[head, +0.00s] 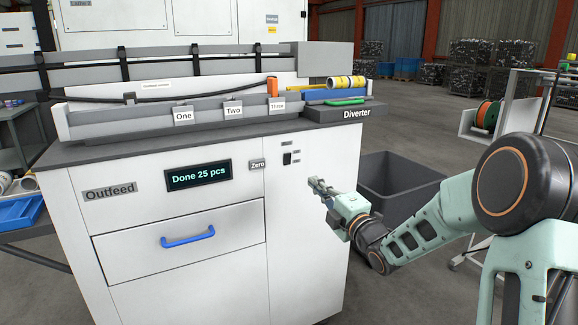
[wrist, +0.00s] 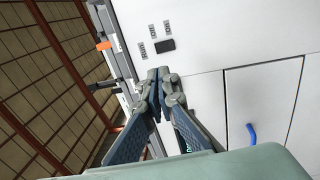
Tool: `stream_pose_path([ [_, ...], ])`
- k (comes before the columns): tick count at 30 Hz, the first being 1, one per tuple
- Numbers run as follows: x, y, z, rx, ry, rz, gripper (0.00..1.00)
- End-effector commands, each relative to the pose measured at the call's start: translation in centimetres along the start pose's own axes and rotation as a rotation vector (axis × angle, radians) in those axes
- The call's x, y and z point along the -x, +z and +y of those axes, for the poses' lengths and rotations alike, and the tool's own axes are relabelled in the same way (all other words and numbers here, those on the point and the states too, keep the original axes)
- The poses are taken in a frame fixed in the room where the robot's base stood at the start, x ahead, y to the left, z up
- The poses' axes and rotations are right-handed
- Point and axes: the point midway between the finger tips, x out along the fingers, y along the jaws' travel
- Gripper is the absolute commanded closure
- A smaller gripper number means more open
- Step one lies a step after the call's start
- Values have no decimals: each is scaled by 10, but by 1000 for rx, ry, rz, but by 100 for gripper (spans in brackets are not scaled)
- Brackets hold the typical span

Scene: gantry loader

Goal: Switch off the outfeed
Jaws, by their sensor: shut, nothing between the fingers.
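The outfeed is a white cabinet (head: 210,235) with an "Outfeed" label (head: 110,191) and a display (head: 198,175) reading "Done 25 pcs". A small black rocker switch (head: 287,158) with small labels beside it sits on the upper right of its front. The switch also shows in the wrist view (wrist: 165,46), beyond my fingertips. Which way it is tipped is too small to tell. My gripper (head: 316,183) is shut and empty, in front of the cabinet, below and right of the switch. In the wrist view my fingers (wrist: 160,75) are together, apart from the switch.
A "Zero" button or label (head: 257,164) lies left of the switch. A drawer with a blue handle (head: 188,237) is below. The conveyor rail (head: 150,115) runs along the top, with the "Diverter" ledge (head: 345,112) at right. A grey bin (head: 400,180) stands behind my gripper.

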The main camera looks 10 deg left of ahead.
Motion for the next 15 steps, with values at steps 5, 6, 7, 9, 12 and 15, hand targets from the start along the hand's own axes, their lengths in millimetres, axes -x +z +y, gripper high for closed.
stream_pose_path([
  [5,0,0,0,-1,-1,0,100],
  [6,0,0,0,-1,-1,0,100],
  [7,0,0,0,-1,-1,0,100],
  [9,-3,0,0,-1,0,0,100],
  [12,-12,0,0,-1,0,0,100],
  [15,-28,0,0,-2,1,1,100],
])
